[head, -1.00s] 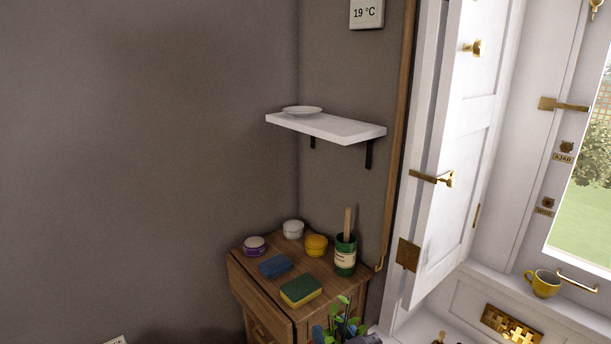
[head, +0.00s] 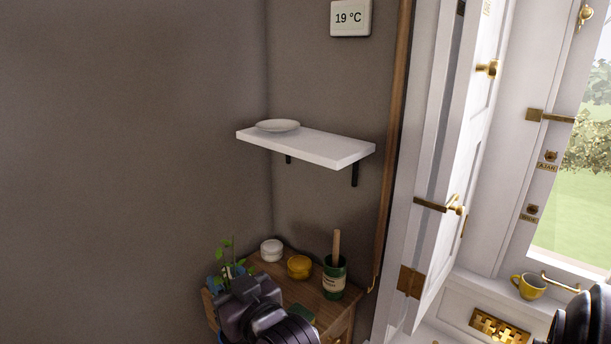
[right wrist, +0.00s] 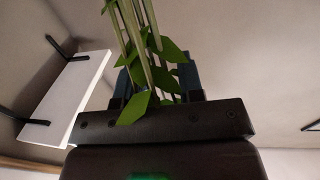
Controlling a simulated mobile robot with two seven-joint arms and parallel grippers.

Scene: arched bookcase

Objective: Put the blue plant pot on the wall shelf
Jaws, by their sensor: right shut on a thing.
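The blue plant pot (head: 214,282) with its green leafy plant (head: 226,256) is at the left of the wooden cabinet in the head view, mostly hidden behind my right gripper (head: 232,281). That gripper is shut on the pot. In the right wrist view the stems and leaves (right wrist: 150,65) rise in front of the gripper (right wrist: 155,105). The white wall shelf (head: 325,147) is above and to the right of the pot in the head view. The shelf also shows at the left of the right wrist view (right wrist: 68,100). My left gripper is not in view.
A white plate (head: 278,126) lies on the shelf's left end; its right part is bare. The cabinet (head: 338,318) holds a white jar (head: 271,250), a yellow jar (head: 299,267) and a green pot (head: 334,282) with a wooden stick. A white door (head: 455,150) stands to the right.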

